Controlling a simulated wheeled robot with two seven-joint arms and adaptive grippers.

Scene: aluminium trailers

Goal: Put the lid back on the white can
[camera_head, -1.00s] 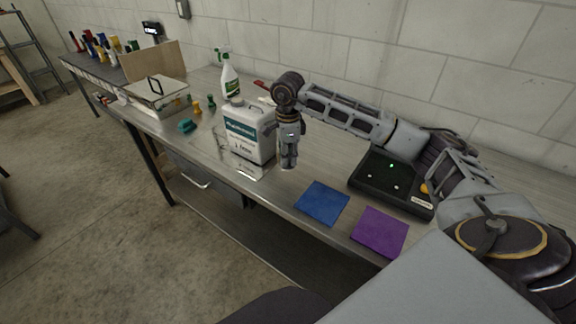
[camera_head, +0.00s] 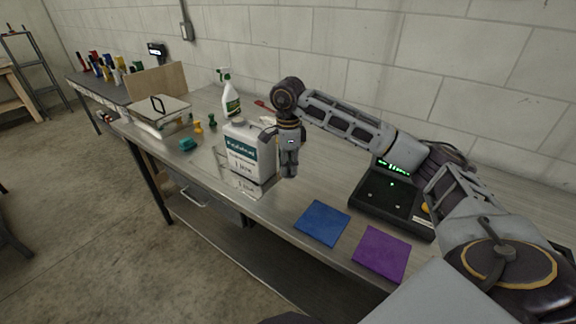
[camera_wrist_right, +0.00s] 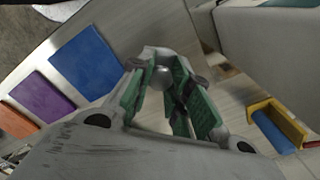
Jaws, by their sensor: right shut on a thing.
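The white can (camera_head: 250,152), with a teal and white label, stands upright on the metal bench; its pale side also shows in the right wrist view (camera_wrist_right: 270,42). My right gripper (camera_head: 289,174) points down just right of the can, apart from it. In the right wrist view its green-padded fingers (camera_wrist_right: 165,90) are closed around a small grey rounded thing, seemingly the lid (camera_wrist_right: 161,77); the fingers hide part of it. The can's mouth is too small to make out. My left gripper is not in view.
A blue cloth (camera_head: 322,223) and a purple cloth (camera_head: 382,254) lie at the front edge. A black device with green lights (camera_head: 388,200) stands right, under my arm. A spray bottle (camera_head: 231,98), a teal thing (camera_head: 188,144) and a box (camera_head: 161,115) stand left and behind the can.

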